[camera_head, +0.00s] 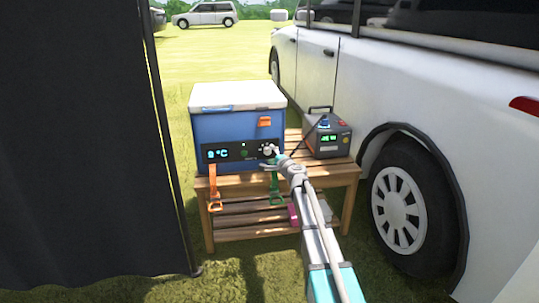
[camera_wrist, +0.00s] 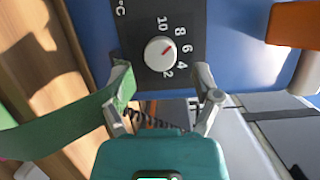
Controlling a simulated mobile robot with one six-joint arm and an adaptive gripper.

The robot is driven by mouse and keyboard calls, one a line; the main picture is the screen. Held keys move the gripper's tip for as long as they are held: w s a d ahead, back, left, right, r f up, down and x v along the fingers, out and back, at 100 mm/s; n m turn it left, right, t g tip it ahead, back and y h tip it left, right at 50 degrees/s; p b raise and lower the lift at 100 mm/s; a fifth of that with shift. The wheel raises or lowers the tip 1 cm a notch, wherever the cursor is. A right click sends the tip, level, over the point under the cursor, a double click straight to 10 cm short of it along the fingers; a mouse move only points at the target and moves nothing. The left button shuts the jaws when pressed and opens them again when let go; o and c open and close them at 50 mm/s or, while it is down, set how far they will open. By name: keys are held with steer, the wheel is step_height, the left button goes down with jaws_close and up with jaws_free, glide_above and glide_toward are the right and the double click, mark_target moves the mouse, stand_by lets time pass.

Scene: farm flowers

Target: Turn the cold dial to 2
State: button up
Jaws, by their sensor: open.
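The cold dial (camera_wrist: 160,53) is a small white knob with a red mark on the black panel (camera_wrist: 138,12) of a blue cooler. Its red mark points up and right, roughly toward the 8. The printed 2 is at its lower right. The blue cooler (camera_head: 235,130) with a white lid stands on a wooden slatted table, its display reading in °C. My gripper (camera_wrist: 165,85) is open and empty, its fingers spread below the dial on either side, apart from it. In the body view my gripper (camera_head: 269,157) is at the panel's right end, partly covering that area.
A green strap (camera_wrist: 70,122) runs beside my left finger; I cannot tell whether they touch. An orange strap (camera_head: 214,188) hangs at the cooler's left. A grey power box (camera_head: 327,138) stands right on the wooden table (camera_head: 345,171). A white van (camera_head: 430,90) is close right, a dark curtain (camera_head: 80,140) left.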

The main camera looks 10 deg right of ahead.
steer(key=v, duration=0.5)
steer(key=shift+f, duration=0.1)
stand_by(0.3)
